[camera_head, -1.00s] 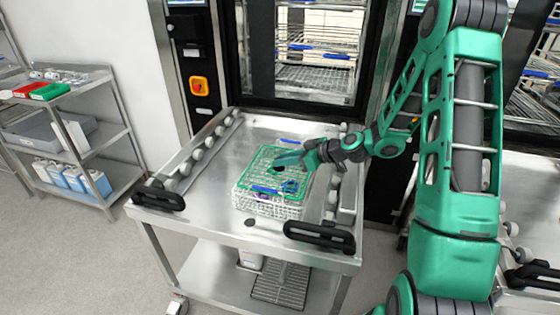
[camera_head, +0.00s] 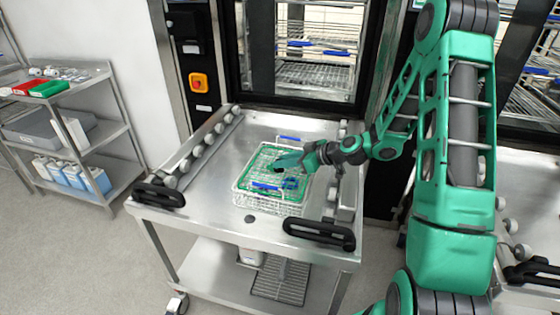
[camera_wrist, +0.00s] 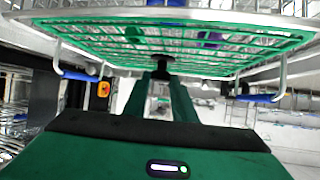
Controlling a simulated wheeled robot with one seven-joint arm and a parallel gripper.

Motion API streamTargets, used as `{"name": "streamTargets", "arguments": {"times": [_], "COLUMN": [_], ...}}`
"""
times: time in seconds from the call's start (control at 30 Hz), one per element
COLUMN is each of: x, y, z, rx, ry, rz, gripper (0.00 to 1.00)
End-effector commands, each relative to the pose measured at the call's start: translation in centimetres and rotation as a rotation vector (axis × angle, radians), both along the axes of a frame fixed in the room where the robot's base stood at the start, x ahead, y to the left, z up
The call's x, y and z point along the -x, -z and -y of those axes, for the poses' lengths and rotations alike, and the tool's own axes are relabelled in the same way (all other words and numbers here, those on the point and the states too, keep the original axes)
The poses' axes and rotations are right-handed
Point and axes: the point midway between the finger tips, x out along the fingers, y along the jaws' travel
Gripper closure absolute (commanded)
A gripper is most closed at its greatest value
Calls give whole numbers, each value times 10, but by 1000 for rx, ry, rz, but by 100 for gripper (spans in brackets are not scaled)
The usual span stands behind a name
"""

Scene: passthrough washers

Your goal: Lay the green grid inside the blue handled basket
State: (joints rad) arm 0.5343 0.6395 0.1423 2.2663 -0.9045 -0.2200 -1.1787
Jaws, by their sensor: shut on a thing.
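The green grid (camera_head: 250,168) lies level within the rim of the wire basket with blue handles (camera_head: 268,206), on the steel cart. In the wrist view the green grid (camera_wrist: 100,37) spans the top, with the basket's blue handles (camera_wrist: 256,98) at the sides. My gripper (camera_head: 282,164) reaches in from the right over the basket. In the wrist view my gripper (camera_wrist: 163,70) is shut on a dark knob at the grid's middle. I cannot tell whether the grid rests on the contents beneath it.
The steel cart (camera_head: 212,188) has side rollers and black front handles (camera_head: 320,233). The open washer chamber (camera_head: 305,70) stands behind it. A shelf rack (camera_head: 82,125) with trays and bottles is at left. The cart top is bare around the basket.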

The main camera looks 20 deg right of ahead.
Motion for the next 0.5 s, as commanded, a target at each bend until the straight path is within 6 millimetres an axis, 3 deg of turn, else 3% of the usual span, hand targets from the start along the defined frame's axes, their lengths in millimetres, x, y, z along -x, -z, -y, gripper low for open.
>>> {"name": "streamTargets", "arguments": {"times": [0.5], "x": [0], "y": [13], "z": [0], "rx": [0], "ry": [-1], "rz": [0], "gripper": [100]}}
